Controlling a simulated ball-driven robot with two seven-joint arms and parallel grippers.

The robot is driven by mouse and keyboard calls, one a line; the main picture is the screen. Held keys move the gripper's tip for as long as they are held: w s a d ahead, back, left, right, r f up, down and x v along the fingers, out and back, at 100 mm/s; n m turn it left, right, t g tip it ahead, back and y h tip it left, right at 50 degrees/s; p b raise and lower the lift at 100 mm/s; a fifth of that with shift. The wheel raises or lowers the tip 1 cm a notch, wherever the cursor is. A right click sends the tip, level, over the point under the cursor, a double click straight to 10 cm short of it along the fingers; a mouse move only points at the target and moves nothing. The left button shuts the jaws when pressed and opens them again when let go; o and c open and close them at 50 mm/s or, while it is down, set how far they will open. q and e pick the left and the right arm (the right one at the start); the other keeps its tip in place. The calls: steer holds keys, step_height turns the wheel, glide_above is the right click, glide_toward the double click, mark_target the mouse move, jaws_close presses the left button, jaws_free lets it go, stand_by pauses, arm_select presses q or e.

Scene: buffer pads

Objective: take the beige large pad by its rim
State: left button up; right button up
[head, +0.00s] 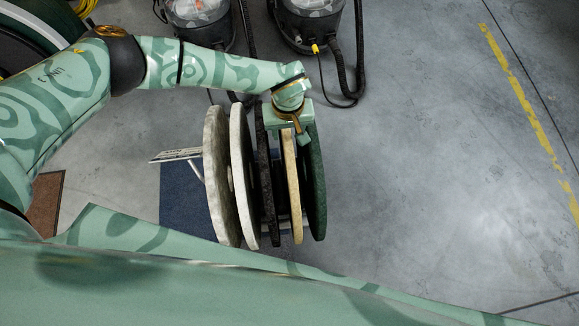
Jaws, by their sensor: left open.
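The beige large pad (291,190) stands upright on edge in a row of round pads, seen nearly edge-on in the head view. A black pad (266,185) stands to its left and a dark green pad (316,185) close to its right. My left gripper (290,128) is at the top of the beige pad's rim, pointing down with its jaws open. The fingers are small and partly hidden, so I cannot tell whether they touch the rim. My right gripper is out of view.
A white pad (243,190) and a greyish-white pad (217,185) stand at the left of the row. A blue mat (178,200) lies on the floor beside it. Two vacuum cleaners (309,20) (200,22) with hoses stand behind. The floor at right is clear.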

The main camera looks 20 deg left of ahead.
mark_target(287, 136)
arm_select(q)
steer(key=shift+f, duration=0.85)
steer(key=f+b, duration=0.1)
steer(key=f, duration=0.1)
steer(key=f+b, duration=0.2)
steer(key=f, duration=0.1)
steer(key=shift+w+a, duration=0.1)
steer(key=shift+a, duration=0.1)
steer(key=shift+f+b, duration=0.1)
steer(key=shift+b, duration=0.2)
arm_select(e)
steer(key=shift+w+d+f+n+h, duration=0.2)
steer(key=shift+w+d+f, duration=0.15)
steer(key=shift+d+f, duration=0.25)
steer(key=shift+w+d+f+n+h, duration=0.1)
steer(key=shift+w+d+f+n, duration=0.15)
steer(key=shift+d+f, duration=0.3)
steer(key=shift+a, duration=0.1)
arm_select(q)
jaws_close()
